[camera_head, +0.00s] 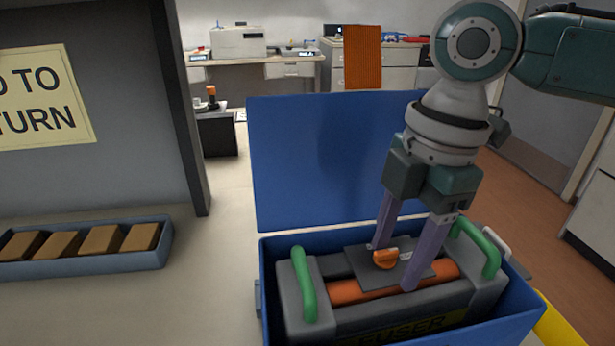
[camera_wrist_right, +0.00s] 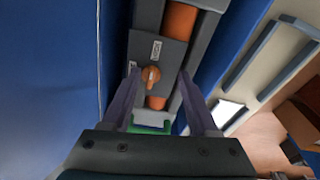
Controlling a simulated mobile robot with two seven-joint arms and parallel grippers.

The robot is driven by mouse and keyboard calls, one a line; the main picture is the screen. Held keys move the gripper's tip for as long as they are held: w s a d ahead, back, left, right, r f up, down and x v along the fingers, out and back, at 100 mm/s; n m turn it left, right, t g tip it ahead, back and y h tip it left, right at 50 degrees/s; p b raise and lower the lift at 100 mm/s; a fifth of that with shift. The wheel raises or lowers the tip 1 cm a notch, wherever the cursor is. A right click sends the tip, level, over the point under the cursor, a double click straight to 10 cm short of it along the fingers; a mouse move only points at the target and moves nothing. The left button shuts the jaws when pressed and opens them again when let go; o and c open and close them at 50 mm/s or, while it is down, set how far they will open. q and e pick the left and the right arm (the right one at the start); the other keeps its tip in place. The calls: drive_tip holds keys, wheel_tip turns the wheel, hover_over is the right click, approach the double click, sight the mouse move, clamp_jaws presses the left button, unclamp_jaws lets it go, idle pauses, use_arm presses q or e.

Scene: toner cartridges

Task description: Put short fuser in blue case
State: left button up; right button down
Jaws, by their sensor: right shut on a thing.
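The short fuser (camera_head: 352,321) is a dark grey unit with an orange roller, green end handles, an orange knob on a grey plate and a yellow FUSER label partly cut off. It sits level, at least partly inside the open blue case (camera_head: 262,272); whether it touches the floor is hidden. The case lid (camera_head: 320,165) stands open behind it. My right gripper (camera_head: 394,266) comes down from above, its fingers on either side of the plate, shut on the fuser. The fuser also shows between the fingers in the right wrist view (camera_wrist_right: 143,50). My left gripper is out of view.
A blue-grey tray (camera_head: 85,268) with several brown blocks lies at the left, below a grey panel with a sign (camera_head: 40,97). A yellow item (camera_head: 558,328) shows at the case's right. A desk with a printer (camera_head: 238,41) stands far behind.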

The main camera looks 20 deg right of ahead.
sight(395, 267)
wheel_tip(395, 267, down, 4)
drive_tip(key=shift+f+b, duration=0.1)
drive_tip(key=shift+b, duration=0.2)
drive_tip(key=shift+c, duration=0.7)
unclamp_jaws()
drive_tip(key=shift+d+r, duration=0.1)
drive_tip(key=shift+r, duration=0.35)
drive_tip(key=r, duration=0.3)
drive_tip(key=r+p, duration=0.1)
drive_tip(key=r, duration=0.2)
drive_tip(key=d+r, duration=0.1)
drive_tip(key=r, duration=0.2)
drive_tip(key=shift+s+r+p, duration=0.15)
drive_tip(key=shift+r+p, duration=0.2)
drive_tip(key=shift+r, duration=0.05)
drive_tip(key=shift+s+d+r, duration=0.1)
drive_tip(key=shift+d+r, duration=0.05)
drive_tip(key=shift+r, duration=0.45)
